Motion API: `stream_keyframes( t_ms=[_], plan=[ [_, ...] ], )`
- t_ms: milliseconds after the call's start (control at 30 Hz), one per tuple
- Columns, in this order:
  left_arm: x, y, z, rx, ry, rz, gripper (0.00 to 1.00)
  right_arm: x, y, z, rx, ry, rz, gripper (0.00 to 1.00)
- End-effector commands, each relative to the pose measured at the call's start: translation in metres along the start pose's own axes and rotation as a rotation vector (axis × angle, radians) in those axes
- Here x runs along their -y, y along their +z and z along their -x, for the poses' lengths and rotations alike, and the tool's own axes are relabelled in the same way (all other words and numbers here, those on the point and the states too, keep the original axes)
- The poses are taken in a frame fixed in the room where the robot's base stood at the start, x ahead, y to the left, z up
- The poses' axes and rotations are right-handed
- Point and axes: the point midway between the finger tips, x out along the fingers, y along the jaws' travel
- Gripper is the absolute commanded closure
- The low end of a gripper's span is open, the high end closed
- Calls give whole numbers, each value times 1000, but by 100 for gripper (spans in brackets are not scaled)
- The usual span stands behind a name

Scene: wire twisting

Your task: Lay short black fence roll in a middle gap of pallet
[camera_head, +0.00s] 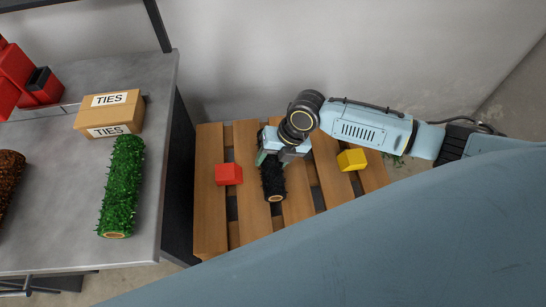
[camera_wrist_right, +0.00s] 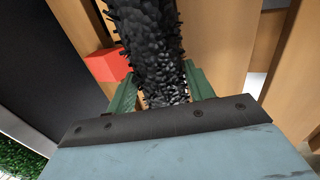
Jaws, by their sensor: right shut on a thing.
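The short black fence roll (camera_head: 272,180) is at the middle of the wooden pallet (camera_head: 210,205), its near end showing a tan core. My right gripper (camera_head: 270,152) is shut on its far end. In the right wrist view the black roll (camera_wrist_right: 148,45) stands between the green fingers of the right gripper (camera_wrist_right: 155,88). The roll lies along the direction of the slats; whether it touches them or sits down in a gap cannot be told. My left gripper is not in view.
A red block (camera_head: 228,174) sits left of the roll and a yellow block (camera_head: 352,160) sits to its right, both on the pallet. A grey table (camera_head: 70,185) at left holds a green roll (camera_head: 122,188), a TIES box (camera_head: 110,113) and a brown roll (camera_head: 9,178).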

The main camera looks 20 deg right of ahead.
Motion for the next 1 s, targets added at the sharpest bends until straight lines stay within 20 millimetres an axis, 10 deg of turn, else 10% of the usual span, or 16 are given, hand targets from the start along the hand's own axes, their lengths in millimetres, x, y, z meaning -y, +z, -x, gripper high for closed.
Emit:
stream_keyframes(
  t_ms=[1000],
  plan=[
    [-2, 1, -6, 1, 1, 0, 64, 5, 0, -11, 1, 1, 0, 77]
  ],
)
